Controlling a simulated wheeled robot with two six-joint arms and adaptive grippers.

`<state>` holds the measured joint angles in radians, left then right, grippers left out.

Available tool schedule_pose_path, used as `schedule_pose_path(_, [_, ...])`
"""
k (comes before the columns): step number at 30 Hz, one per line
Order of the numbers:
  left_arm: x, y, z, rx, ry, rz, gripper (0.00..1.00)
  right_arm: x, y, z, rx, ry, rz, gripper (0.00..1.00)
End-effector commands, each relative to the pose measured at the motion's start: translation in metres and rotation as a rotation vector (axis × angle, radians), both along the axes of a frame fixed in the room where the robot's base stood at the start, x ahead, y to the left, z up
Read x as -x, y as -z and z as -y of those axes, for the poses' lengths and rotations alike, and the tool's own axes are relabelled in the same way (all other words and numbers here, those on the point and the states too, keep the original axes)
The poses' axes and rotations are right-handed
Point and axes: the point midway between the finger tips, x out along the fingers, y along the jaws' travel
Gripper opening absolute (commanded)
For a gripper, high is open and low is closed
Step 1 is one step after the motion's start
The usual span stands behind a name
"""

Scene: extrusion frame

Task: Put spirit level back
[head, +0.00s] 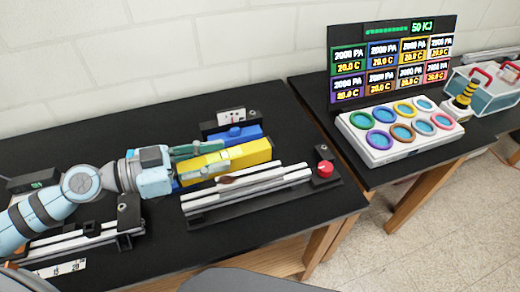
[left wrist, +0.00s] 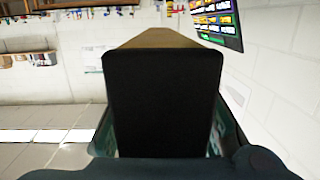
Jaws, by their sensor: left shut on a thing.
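The yellow spirit level (head: 235,158) is held in my left gripper (head: 208,162), above the black left table near the rail. One teal finger lies along its far side. In the left wrist view, its black end (left wrist: 162,105) fills the middle between the two fingers, with a tan top edge running away behind it. The end nearest the wrist is covered by the gripper in the head view. I cannot tell whether the level touches anything below. My right gripper is not in view.
A pale extrusion rail (head: 245,190) lies in front of the level, with a red knob (head: 325,169) at its right end. A blue block (head: 238,134) and a small white panel (head: 231,115) stand behind. A button console (head: 399,129) is on the right table.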

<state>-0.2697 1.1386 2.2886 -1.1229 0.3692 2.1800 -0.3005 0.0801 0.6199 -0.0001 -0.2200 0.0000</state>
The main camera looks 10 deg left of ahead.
Motion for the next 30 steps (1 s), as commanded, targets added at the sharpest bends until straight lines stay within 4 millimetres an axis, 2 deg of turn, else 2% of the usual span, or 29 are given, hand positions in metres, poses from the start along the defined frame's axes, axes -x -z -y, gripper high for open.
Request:
schedule_pose_path(3, [-0.021,-0.053,0.002,-0.004,-0.016,0.026,0.0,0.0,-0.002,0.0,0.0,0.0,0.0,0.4])
schedule_pose_path(6, [-0.033,-0.097,0.008,0.003,-0.003,0.023,0.0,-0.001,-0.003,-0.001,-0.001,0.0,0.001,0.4])
schedule_pose_path(9, [-0.037,-0.127,0.016,0.006,0.031,0.015,0.0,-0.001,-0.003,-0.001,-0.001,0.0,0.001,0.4])
schedule_pose_path(15, [-0.044,-0.166,0.036,0.008,0.106,0.008,0.0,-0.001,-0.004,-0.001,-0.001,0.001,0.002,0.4])
schedule_pose_path(17, [-0.048,-0.168,0.041,0.008,0.12,0.003,0.0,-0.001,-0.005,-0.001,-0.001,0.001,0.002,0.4])
schedule_pose_path(21, [-0.061,-0.136,0.042,0.001,0.097,-0.007,0.0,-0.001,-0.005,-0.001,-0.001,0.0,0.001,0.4])
schedule_pose_path(24, [-0.064,-0.119,0.038,-0.001,0.075,-0.004,0.0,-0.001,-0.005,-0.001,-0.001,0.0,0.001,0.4])
schedule_pose_path(30, [-0.063,-0.111,0.037,-0.001,0.064,0.001,0.0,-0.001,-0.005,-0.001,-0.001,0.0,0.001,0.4])
